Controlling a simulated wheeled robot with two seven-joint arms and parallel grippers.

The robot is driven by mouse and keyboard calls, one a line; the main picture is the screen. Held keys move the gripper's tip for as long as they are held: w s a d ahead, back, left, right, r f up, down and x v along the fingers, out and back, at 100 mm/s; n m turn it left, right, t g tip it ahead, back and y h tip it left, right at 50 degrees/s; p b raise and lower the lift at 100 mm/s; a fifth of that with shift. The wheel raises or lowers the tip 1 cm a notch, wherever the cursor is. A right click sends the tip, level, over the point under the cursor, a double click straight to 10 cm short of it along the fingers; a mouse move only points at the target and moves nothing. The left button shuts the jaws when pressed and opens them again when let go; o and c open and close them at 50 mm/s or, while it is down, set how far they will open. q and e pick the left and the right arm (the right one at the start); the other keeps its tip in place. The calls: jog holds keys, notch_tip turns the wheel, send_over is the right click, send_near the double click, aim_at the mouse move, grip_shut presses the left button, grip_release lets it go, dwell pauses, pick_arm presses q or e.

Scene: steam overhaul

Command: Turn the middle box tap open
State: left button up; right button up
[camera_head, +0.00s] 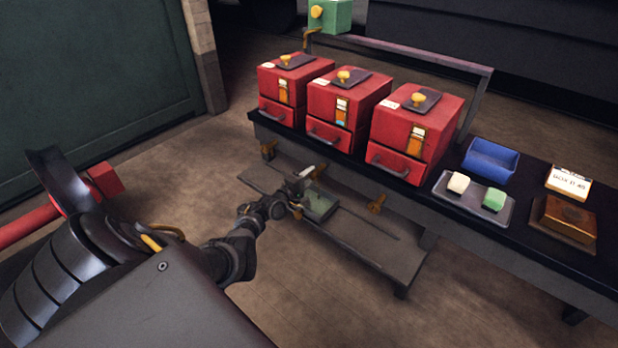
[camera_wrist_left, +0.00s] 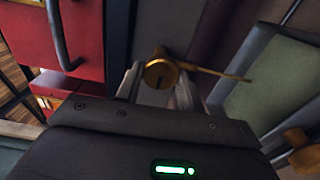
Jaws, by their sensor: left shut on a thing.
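Three red boxes stand in a row on the dark bench. The middle box (camera_head: 346,103) has a yellow-knobbed lid and a front drawer. My left gripper (camera_head: 303,181) is below its front edge. In the left wrist view, my left gripper (camera_wrist_left: 160,88) is shut on a brass tap (camera_wrist_left: 160,70), with one finger on each side of its round body. The tap's thin lever (camera_wrist_left: 215,71) points right in that view. In the head view the gripper hides most of this tap. The right gripper is not in view.
The left tap (camera_head: 268,150) and right tap (camera_head: 376,203) hang below the bench edge. A blue bin (camera_head: 490,160) stands right of the boxes.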

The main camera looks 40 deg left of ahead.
pick_arm(q)
jog(key=o, duration=0.9)
jog(key=shift+o, duration=0.3)
jog(key=shift+s, duration=0.1)
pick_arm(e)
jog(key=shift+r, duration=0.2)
pick_arm(q)
jog(key=shift+s+p, duration=0.3)
jog(key=s+p, duration=0.3)
jog(key=s, duration=0.7)
jog(key=shift+d, duration=0.15)
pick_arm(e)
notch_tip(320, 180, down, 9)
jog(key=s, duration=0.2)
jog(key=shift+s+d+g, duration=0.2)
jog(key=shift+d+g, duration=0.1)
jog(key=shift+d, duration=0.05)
